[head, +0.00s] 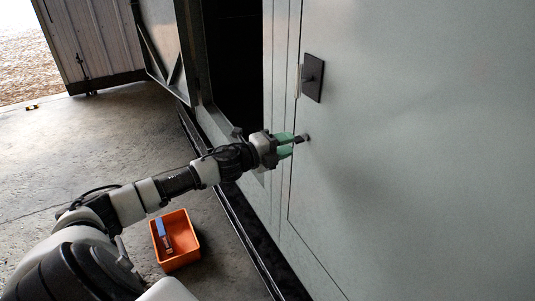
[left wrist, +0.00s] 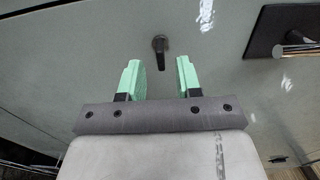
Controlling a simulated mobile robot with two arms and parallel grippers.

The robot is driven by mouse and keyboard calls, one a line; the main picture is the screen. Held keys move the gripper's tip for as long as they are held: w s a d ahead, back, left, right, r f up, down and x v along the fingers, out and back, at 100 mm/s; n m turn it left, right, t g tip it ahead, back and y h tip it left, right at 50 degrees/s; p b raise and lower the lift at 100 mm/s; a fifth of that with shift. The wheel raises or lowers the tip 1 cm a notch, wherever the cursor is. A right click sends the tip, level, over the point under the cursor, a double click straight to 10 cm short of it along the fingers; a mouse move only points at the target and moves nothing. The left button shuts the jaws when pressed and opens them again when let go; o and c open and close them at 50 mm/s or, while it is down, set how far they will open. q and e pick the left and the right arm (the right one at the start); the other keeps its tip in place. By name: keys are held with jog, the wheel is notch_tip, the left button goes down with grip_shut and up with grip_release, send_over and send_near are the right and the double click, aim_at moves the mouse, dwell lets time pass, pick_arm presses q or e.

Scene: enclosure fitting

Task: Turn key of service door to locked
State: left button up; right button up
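The service door (head: 420,170) is a large pale grey panel on the right of the head view, and it looks closed. Its small dark key (head: 301,138) sits near the door's left edge, below the handle plate. In the left wrist view the key (left wrist: 160,46) has a round base and a short bar pointing down the picture. My left gripper (head: 293,145) has green fingers and is open in front of the key. In the left wrist view the key shows between and just beyond the fingertips (left wrist: 159,66), with no visible contact. My right gripper is not in view.
A dark handle plate (head: 312,78) with a lever stands out above the key; it also shows in the left wrist view (left wrist: 262,38). An orange bin (head: 181,257) holding a blue item (head: 163,234) is on the floor. A dark opening (head: 233,65) lies left of the door.

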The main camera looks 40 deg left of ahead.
pick_arm(q)
jog(key=b+v, duration=0.2)
jog(key=v, duration=0.5)
jog(key=shift+d, duration=0.1)
dwell(0.5)
